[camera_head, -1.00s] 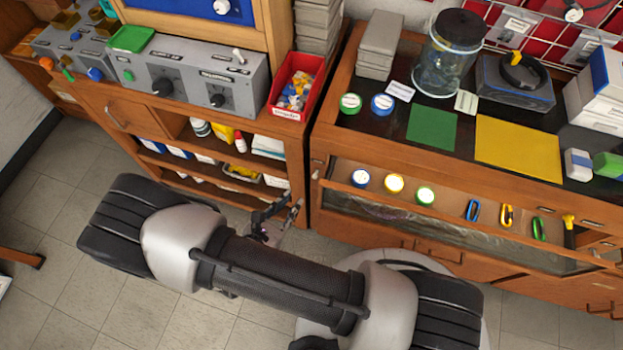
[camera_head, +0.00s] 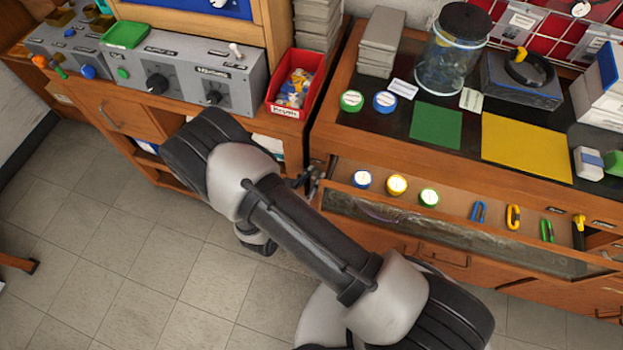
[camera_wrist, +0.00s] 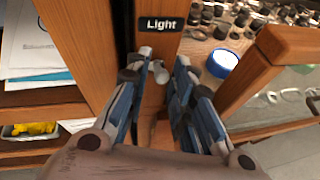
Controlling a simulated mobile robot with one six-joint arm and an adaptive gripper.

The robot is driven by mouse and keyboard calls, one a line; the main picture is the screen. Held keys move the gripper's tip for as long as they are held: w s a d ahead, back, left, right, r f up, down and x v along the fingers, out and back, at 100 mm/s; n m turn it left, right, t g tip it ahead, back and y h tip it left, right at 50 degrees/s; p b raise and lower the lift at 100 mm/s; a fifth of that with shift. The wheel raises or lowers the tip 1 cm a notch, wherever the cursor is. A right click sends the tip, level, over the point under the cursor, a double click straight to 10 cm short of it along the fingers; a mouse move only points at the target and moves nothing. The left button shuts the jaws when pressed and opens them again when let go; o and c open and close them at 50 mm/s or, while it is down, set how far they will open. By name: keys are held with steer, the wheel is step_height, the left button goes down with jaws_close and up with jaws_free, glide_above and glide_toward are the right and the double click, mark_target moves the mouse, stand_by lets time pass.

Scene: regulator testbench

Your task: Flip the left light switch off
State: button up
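A black "Light" label (camera_wrist: 162,24) is on a wooden post in the wrist view. Just below it is a small pale toggle switch (camera_wrist: 160,72), between the fingertips of my gripper (camera_wrist: 163,60). The two blue-grey fingers are apart, one on each side of the switch. I cannot tell whether either finger touches it, nor which way it is set. In the head view my gripper (camera_head: 307,182) is small and partly hidden by my arm, at the post between the shelf unit and the drawer bench. The switch is not discernible there.
The open drawer (camera_head: 470,230) with coloured-lid jars and carabiners juts out just right of my gripper. A blue-lidded jar (camera_wrist: 222,63) is close to the right finger. Shelves with papers (camera_wrist: 35,40) lie to the left. A grey control panel (camera_head: 190,75) stands above.

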steer(key=shift+c, duration=0.2)
jaws_close()
